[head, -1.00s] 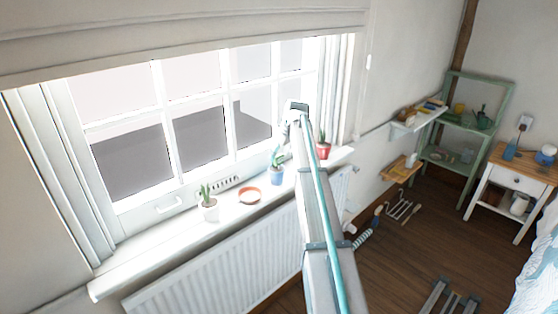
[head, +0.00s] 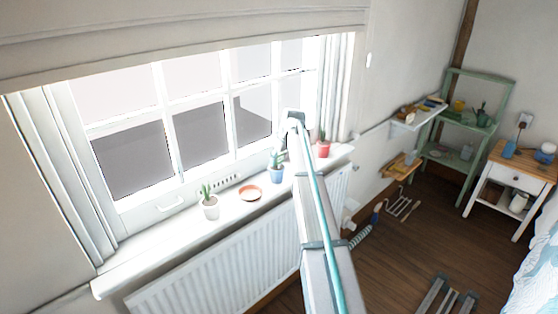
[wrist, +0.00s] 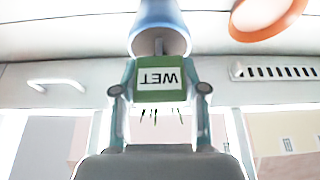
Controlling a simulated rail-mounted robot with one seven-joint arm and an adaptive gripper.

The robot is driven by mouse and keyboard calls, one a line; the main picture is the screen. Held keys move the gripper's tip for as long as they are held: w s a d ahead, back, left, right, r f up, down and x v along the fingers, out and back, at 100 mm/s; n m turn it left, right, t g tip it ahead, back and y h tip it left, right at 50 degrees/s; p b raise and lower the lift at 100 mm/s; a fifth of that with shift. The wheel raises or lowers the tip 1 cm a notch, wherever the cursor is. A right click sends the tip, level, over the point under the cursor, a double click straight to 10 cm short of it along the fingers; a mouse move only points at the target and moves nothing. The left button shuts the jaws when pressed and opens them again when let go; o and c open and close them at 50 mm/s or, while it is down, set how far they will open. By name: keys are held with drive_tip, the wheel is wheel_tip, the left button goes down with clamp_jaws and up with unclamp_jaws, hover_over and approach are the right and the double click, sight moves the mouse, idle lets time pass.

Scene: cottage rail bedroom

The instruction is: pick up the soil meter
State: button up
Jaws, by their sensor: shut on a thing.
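The soil meter (wrist: 160,80) has a green head with a white label reading WET, upside down in the wrist view. My gripper (wrist: 159,92) is shut on this head, one finger on each side. A short grey stem shows between the head and the opening of a blue pot (wrist: 160,14); I cannot tell how deep the probe sits. In the head view the blue pot (head: 277,175) stands on the windowsill, just below my gripper (head: 283,148). The meter is not clear there, and my arm hides part of the gripper.
A terracotta saucer (head: 250,193) and a white pot with a plant (head: 210,206) stand left along the windowsill (head: 150,250). A red pot (head: 323,150) stands to the right, close to my arm. The window with its handle (wrist: 57,85) is close behind.

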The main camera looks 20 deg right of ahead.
drive_tip(key=shift+r+p, duration=0.4)
drive_tip(key=shift+r, duration=0.35)
drive_tip(key=v, duration=0.2)
drive_tip(key=p+v, duration=0.1)
drive_tip(key=w+p+v, duration=0.1)
drive_tip(key=v, duration=0.1)
drive_tip(key=shift+a+r, duration=0.2)
drive_tip(key=shift+r, duration=0.4)
drive_tip(key=s+d, duration=0.3)
drive_tip(key=s, duration=0.5)
drive_tip(key=s+d+p, duration=0.1)
drive_tip(key=s+d, duration=0.1)
drive_tip(key=s, duration=0.6)
drive_tip(key=shift+s+d+f, duration=0.15)
drive_tip(key=shift+d, duration=0.2)
drive_tip(key=shift+p, duration=0.4)
wheel_tip(320, 180, up, 6)
drive_tip(key=shift+f+p, duration=0.2)
drive_tip(key=shift+p, duration=1.05)
drive_tip(key=s+r+p, duration=0.1)
drive_tip(key=s+d+r, duration=0.1)
drive_tip(key=r, duration=0.1)
drive_tip(key=shift+s+p, duration=0.4)
